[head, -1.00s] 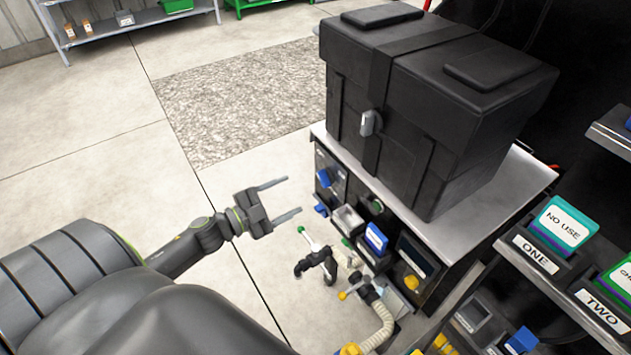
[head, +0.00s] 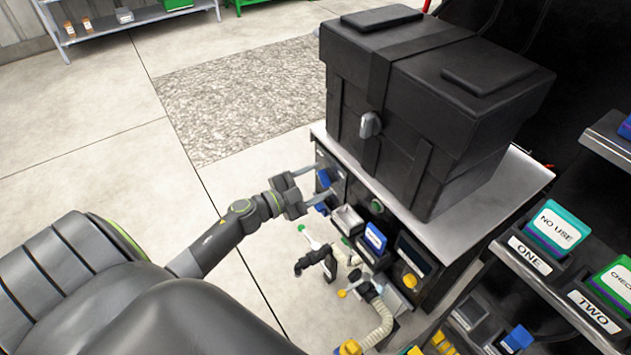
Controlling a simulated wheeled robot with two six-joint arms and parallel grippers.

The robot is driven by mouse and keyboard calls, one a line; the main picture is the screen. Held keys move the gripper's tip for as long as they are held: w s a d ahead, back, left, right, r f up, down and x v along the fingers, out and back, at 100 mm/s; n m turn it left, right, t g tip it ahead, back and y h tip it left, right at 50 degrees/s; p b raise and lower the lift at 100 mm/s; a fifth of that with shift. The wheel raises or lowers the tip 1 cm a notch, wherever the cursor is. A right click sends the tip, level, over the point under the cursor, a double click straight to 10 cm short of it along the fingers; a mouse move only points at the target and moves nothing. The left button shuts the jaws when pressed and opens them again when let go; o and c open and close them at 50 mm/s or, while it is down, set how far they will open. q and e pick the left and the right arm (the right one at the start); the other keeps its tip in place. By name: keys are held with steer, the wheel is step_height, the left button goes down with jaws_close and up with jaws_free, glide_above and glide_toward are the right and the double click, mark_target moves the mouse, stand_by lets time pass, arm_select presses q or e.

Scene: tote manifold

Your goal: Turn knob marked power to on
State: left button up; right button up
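In the head view a small blue knob (head: 324,178) sits on the dark front panel of the cabinet, near its upper left corner. No power label can be read from here. My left gripper (head: 318,184) is at this knob, with its two fingers apart, one above and one below it. I cannot tell whether the fingers touch the knob. A second small blue part (head: 321,208) lies just below the lower finger. A green button (head: 376,206) and a yellow knob (head: 410,281) are further right on the panel. My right gripper is not in view.
A large black case (head: 430,110) stands on the cabinet's metal top (head: 490,205). Hoses and a black fitting (head: 318,260) stick out below the panel. A rack with cartridges (head: 555,228) is at the right. Open floor (head: 90,150) lies to the left.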

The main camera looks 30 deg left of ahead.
arm_select(q)
steer(key=c, duration=0.8)
steer(key=shift+o, duration=0.2)
